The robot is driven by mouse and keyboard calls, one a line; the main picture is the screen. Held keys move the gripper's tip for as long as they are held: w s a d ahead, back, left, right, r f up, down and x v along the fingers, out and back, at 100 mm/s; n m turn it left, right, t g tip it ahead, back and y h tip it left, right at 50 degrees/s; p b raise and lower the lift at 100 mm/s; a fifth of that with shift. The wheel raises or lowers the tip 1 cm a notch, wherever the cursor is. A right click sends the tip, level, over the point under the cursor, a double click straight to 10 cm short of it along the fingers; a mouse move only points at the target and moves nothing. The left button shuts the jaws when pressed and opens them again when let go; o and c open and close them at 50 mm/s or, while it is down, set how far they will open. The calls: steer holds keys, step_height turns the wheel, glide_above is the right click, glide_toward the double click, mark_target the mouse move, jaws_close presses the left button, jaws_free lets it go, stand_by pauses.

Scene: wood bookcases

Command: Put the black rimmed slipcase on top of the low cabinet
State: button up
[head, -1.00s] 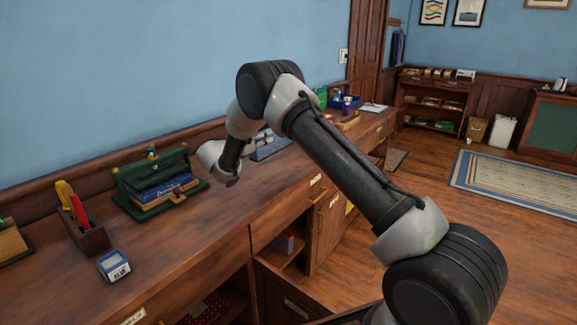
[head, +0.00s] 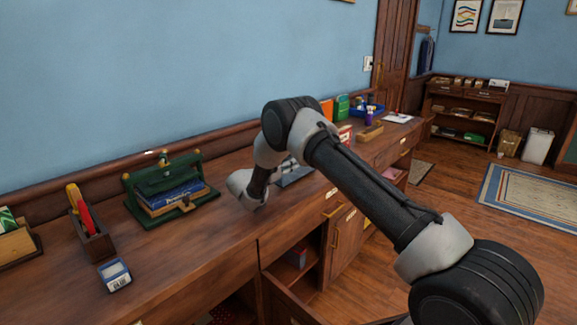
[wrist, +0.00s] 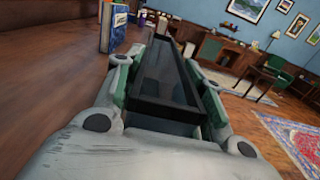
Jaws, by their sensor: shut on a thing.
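The black rimmed slipcase (wrist: 165,75) is a long, dark, open-topped box with a black rim. In the wrist view my gripper (wrist: 170,52) is shut on it, with a green-padded finger along each side. In the head view the slipcase (head: 297,177) shows as a dark strip beside my gripper (head: 284,165), partly hidden by my arm, over the long wooden counter. The counter (head: 225,235) has drawers and doors below. A low wooden shelf unit (head: 466,94) stands at the far wall. I cannot tell which of these is the low cabinet.
A green press with a blue book (head: 165,190), a pen box (head: 92,235) and a small blue-white box (head: 115,275) stand on the counter's left part. Coloured items and a blue tray (head: 365,110) stand at its far end.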

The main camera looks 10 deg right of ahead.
steer(key=shift+f, duration=0.5)
steer(key=shift+f, duration=0.15)
steer(key=o, duration=1.1)
